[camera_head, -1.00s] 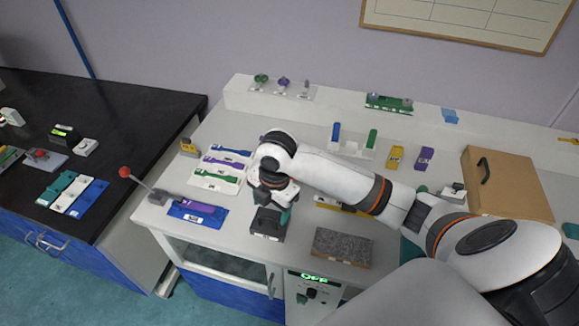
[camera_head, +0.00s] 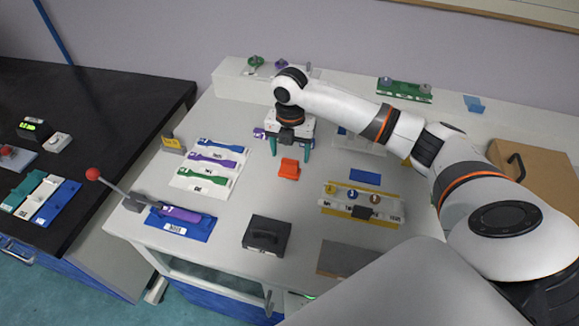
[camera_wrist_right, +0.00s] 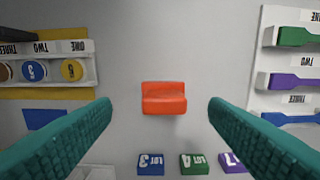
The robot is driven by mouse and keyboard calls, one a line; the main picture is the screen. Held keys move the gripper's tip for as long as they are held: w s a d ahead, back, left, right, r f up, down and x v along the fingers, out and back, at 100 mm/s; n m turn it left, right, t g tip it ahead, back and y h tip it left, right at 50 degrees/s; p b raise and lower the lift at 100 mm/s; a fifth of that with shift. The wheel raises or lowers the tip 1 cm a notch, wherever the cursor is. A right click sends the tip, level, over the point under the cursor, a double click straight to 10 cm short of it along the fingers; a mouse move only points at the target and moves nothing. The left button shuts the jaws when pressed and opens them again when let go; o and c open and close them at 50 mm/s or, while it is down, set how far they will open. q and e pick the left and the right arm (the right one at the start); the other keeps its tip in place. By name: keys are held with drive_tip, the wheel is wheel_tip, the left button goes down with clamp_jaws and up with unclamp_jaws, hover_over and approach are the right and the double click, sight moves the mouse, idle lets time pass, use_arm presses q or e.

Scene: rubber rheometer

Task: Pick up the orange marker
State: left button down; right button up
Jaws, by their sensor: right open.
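The orange marker (camera_head: 289,169) is a small orange-red block with a stepped shape. It rests on the white bench top in the middle of the head view. It also shows in the right wrist view (camera_wrist_right: 164,98), centred between my fingers. My right gripper (camera_head: 290,150) has two teal fingers and is open and empty. In the wrist view the fingertips (camera_wrist_right: 162,105) lie to either side of the marker with a gap on both sides, not touching it. My left gripper is not in view.
A rack with blue, purple and green pieces (camera_head: 181,183) stands left of the marker. A rack of numbered discs (camera_head: 335,210) stands to its right, with a blue plate (camera_head: 365,177) behind. A black box (camera_head: 251,245) sits in front. Bare bench surrounds the marker.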

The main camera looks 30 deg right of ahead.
sight(289, 161)
drive_tip(key=shift+w+d+f, duration=0.1)
drive_tip(key=shift+f, duration=0.5)
drive_tip(key=shift+w+d+f, duration=0.1)
drive_tip(key=shift+f, duration=0.2)
drive_tip(key=f, duration=0.1)
drive_tip(key=f+p, duration=0.1)
drive_tip(key=f, duration=0.2)
drive_tip(key=shift+w+f, duration=0.1)
drive_tip(key=shift+w, duration=0.15)
drive_tip(key=shift+d+f+p, duration=0.1)
drive_tip(key=shift+f+p, duration=0.2)
drive_tip(key=shift+f, duration=0.15)
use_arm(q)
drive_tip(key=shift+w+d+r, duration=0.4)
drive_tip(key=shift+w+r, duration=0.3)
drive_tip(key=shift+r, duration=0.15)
use_arm(e)
drive_tip(key=c, duration=0.9)
